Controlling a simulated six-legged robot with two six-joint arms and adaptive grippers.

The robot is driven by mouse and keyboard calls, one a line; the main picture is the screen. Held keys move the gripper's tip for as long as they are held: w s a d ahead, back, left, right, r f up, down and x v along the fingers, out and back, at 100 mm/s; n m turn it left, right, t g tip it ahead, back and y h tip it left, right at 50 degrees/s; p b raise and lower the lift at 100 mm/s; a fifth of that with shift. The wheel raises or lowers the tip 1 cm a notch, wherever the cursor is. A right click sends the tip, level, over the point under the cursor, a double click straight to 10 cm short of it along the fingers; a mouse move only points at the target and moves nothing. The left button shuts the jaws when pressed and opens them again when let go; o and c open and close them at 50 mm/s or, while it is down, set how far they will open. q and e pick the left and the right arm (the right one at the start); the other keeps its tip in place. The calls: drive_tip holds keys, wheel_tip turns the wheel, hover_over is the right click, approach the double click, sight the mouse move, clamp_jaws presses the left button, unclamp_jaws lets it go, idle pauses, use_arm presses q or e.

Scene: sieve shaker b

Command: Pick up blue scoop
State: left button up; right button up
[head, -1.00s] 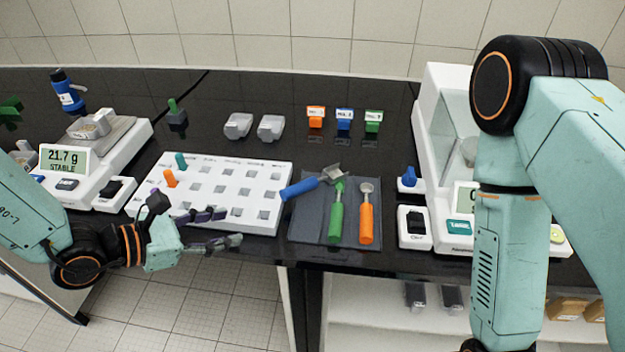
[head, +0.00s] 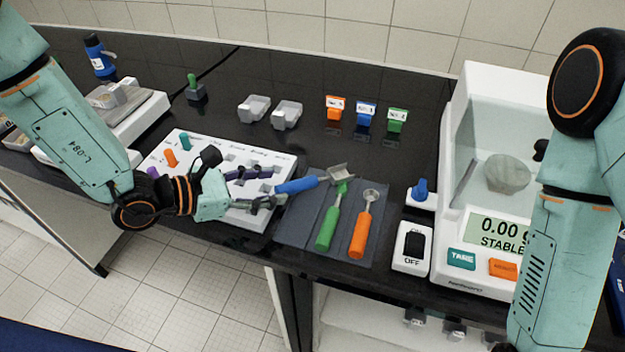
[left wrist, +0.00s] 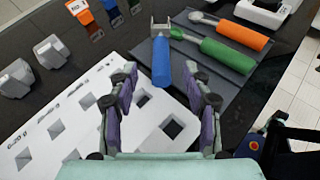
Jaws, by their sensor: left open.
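The blue scoop (head: 297,186) has a blue handle and a grey metal head. Its handle end points left toward the white rack, and its head lies close to the green scoop's tip on the dark mat. My left gripper (head: 275,187) is open, its fingers pointing right at the handle end. In the left wrist view the blue scoop (left wrist: 161,62) lies straight ahead, with its handle end between the spread fingertips (left wrist: 160,74). I see no contact. My right arm stands at the right, its gripper out of frame.
The green scoop (head: 328,228) and orange scoop (head: 359,236) lie on the dark mat (head: 298,222). The white rack (head: 262,218) is under my left gripper. A balance (head: 447,222) stands right. Weighing boats (head: 286,115) and coloured labelled blocks (head: 366,114) are behind.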

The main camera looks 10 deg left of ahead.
sight(283, 186)
use_arm(q)
drive_tip(key=shift+w+d+f, duration=0.3)
drive_tip(key=shift+w+f, duration=0.05)
drive_tip(key=shift+w, duration=0.05)
drive_tip(key=shift+d+f, duration=0.15)
drive_tip(key=shift+d, duration=0.35)
drive_tip(key=shift+x, duration=2.35)
drive_tip(key=shift+a, duration=0.15)
drive_tip(key=shift+a, duration=0.1)
drive_tip(key=shift+c, duration=0.3)
drive_tip(key=shift+w, duration=0.1)
drive_tip(key=c, duration=0.5)
clamp_jaws()
